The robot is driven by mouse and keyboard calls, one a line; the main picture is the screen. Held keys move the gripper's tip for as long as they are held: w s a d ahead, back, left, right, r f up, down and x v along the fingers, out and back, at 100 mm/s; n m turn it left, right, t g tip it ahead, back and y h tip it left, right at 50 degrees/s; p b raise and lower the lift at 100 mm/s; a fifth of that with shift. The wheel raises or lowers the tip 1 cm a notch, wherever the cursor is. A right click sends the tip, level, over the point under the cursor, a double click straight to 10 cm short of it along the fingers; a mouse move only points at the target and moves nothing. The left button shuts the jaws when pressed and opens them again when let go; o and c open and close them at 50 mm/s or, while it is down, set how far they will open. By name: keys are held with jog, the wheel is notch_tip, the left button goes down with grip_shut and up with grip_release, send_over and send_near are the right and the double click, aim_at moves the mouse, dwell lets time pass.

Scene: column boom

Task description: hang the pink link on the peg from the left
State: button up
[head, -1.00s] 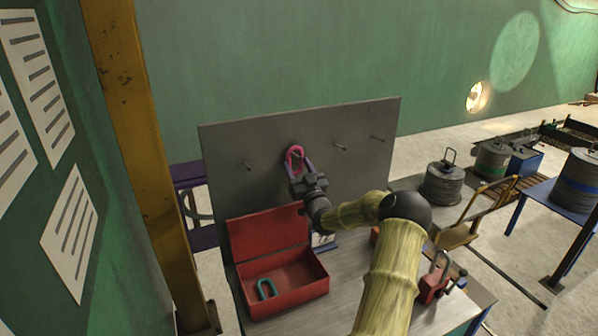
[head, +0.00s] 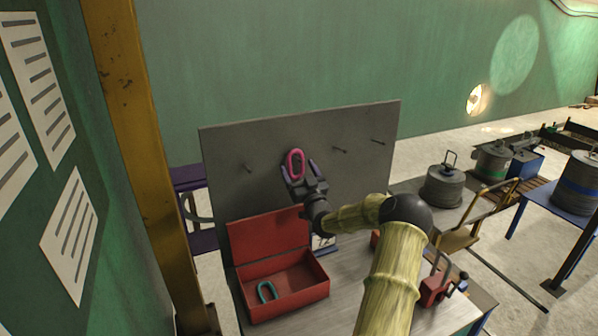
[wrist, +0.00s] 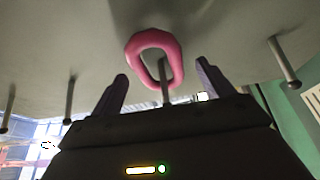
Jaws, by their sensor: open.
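The pink link (head: 295,163) is an oval ring against the upright grey board (head: 228,143), at the second peg from the left in the head view. In the wrist view, a peg (wrist: 166,94) passes through the opening of the pink link (wrist: 135,46), which hangs around it. My gripper (head: 299,172) is just below and in front of the link. Its two fingers, seen in the wrist view (wrist: 161,85), are spread on either side of the link, apart from it, with nothing held.
Bare pegs stand to the left (head: 247,168) and right (head: 340,150), with another farther right (head: 378,141). An open red box (head: 300,300) on the workbench (head: 350,300) below holds a teal link (head: 267,291). A red padlock-like object (head: 435,289) lies at right.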

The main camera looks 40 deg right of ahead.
jog(key=shift+s+f, duration=0.1)
jog(key=b+v, duration=0.6)
jog(key=v, duration=1.1)
jog(key=shift+a, duration=0.15)
